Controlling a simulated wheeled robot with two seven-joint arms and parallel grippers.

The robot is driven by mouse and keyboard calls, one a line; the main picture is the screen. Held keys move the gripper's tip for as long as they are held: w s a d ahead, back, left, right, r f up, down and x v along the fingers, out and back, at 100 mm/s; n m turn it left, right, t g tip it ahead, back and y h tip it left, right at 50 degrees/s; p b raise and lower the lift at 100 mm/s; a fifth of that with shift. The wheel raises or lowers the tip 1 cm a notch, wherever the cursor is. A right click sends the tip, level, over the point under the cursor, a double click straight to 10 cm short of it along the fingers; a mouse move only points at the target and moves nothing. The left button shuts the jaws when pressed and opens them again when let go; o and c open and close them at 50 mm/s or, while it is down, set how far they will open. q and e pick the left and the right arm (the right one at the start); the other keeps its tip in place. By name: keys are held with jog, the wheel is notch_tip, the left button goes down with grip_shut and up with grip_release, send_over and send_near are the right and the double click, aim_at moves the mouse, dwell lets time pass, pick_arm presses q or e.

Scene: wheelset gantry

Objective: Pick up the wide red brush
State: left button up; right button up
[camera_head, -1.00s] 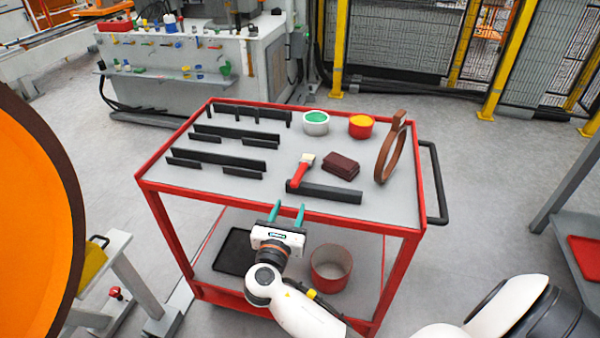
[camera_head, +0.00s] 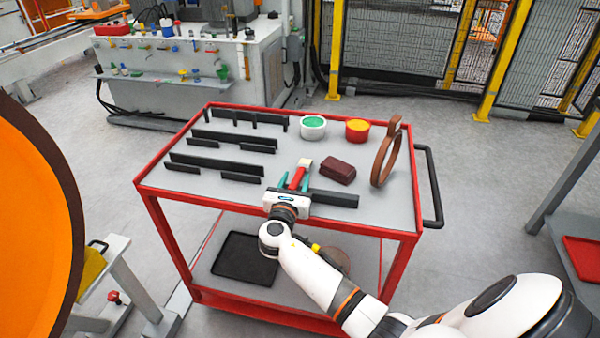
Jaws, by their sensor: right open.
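The wide red brush (camera_head: 298,174) lies on the grey top of the red cart, near its front edge, with its pale bristle end pointing away from me. Its handle leans over a black rail (camera_head: 334,199). My right gripper (camera_head: 293,182) is open, with one green finger on each side of the brush's red handle. I cannot tell whether the fingers touch it. The gripper body hides the handle's near end and part of the rail. My left gripper is not in view.
The red cart (camera_head: 166,218) also carries a dark red block (camera_head: 338,171), a brown ring (camera_head: 385,155), a green-filled pot (camera_head: 313,127), a yellow-filled pot (camera_head: 357,130) and several black rails to the left. A black tray (camera_head: 245,258) lies on the lower shelf.

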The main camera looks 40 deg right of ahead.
jog(key=shift+c, duration=0.2)
grip_shut()
